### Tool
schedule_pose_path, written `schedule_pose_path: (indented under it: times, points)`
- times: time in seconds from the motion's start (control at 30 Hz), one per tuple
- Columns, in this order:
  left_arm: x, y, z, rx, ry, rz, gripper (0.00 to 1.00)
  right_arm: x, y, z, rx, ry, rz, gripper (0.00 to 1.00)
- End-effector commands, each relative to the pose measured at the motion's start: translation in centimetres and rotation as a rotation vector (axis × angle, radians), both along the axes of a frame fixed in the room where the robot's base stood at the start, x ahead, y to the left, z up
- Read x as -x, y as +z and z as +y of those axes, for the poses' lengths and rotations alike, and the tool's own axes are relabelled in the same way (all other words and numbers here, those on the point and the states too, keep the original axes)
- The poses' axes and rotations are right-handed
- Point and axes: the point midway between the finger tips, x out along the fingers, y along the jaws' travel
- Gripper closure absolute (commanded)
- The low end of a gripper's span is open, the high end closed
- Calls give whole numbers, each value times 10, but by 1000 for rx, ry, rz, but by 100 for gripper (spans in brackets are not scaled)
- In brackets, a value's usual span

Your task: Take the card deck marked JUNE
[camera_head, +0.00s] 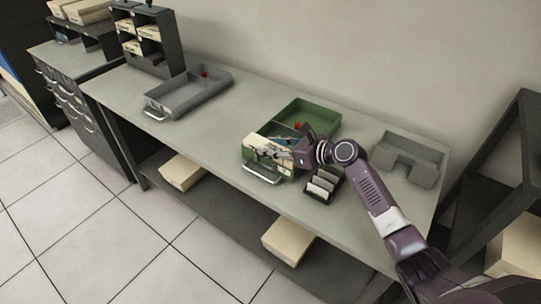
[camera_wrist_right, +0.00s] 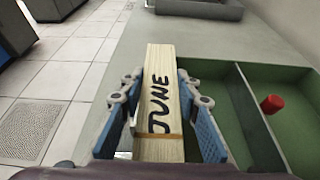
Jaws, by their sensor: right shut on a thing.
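The card deck marked JUNE (camera_wrist_right: 158,95) is a cream block with black hand lettering and a band around it. In the right wrist view it stands between the two blue-padded fingers of my right gripper (camera_wrist_right: 165,120), which is shut on it. In the head view my right gripper (camera_head: 290,154) is at the front part of the green tray (camera_head: 318,108), over cream cards (camera_head: 262,146). I cannot tell whether the deck is clear of the tray floor. My left gripper is not in view.
A grey tray (camera_head: 190,98) lies on the table (camera_head: 225,125) to the left. A black card holder (camera_head: 323,184) stands beside the green tray, and a grey notched tray (camera_head: 410,160) is at the right. A red piece (camera_wrist_right: 272,104) is in the green tray. Bare table lies between the trays.

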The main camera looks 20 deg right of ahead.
Motion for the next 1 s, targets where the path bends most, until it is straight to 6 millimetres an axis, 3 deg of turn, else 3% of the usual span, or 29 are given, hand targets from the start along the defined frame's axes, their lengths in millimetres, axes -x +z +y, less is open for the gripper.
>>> schedule_pose_path:
  times: [0.1,0.57,0.77,1.0]
  points:
    - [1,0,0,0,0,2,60,0,0,0,-1,0,1,100]
    - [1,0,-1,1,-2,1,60,-1,7,0,-2,-1,-6,100]
    - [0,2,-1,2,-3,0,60,-1,27,-1,-1,0,-8,100]
    - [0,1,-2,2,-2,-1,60,-1,73,0,0,1,-12,100]
